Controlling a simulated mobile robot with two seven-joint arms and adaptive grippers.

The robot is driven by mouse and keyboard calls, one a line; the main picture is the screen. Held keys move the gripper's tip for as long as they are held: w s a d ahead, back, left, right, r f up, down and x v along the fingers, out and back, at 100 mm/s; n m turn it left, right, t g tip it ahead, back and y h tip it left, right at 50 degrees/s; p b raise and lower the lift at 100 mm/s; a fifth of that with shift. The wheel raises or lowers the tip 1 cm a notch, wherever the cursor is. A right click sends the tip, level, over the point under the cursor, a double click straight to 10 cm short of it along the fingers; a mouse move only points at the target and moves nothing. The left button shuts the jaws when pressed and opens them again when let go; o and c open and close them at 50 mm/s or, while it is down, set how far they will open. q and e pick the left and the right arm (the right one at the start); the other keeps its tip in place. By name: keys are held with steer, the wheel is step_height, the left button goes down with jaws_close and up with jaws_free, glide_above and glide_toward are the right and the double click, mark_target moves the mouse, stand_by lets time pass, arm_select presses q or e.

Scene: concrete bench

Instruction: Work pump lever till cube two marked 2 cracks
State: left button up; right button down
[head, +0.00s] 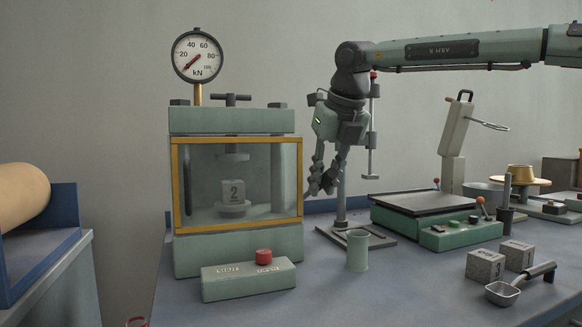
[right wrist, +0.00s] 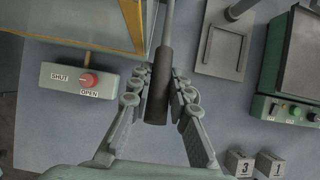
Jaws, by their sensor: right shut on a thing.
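Cube two (head: 233,191), grey and marked 2, sits on the lower platen inside the press (head: 235,122), behind its yellow-framed clear guard. It looks whole. The round kN gauge (head: 197,55) on top has its red needle at the low end of the scale. My right gripper (head: 326,188) is just right of the press, pointing down. In the right wrist view its fingers (right wrist: 158,95) are shut around the dark grip of the pump lever (right wrist: 159,84). The lever is mostly hidden by the gripper in the head view. My left gripper is not in view.
A green valve box (head: 248,279) marked SHUT and OPEN stands before the press; its red knob (head: 264,256) is by OPEN. A green cup (head: 357,250), a stand, a green scale (head: 437,235), cubes 3 (head: 485,264) and 1 (head: 517,254), and a scoop (head: 503,292) stand right.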

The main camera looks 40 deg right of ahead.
stand_by(0.5)
steer(key=shift+s+a+f, duration=0.15)
steer(key=shift+s+f, duration=0.3)
steer(key=shift+f, duration=1.25)
steer(key=shift+s+a+f, duration=0.15)
steer(key=shift+s+f, duration=0.3)
steer(key=shift+f, duration=1.25)
steer(key=shift+s+a+f, duration=0.15)
steer(key=shift+s+f, duration=0.3)
steer(key=shift+f, duration=1.25)
steer(key=w+r, duration=0.1)
steer(key=r, duration=0.5)
steer(key=w+d+r, duration=0.1)
steer(key=r, duration=0.3)
steer(key=shift+w, duration=0.3)
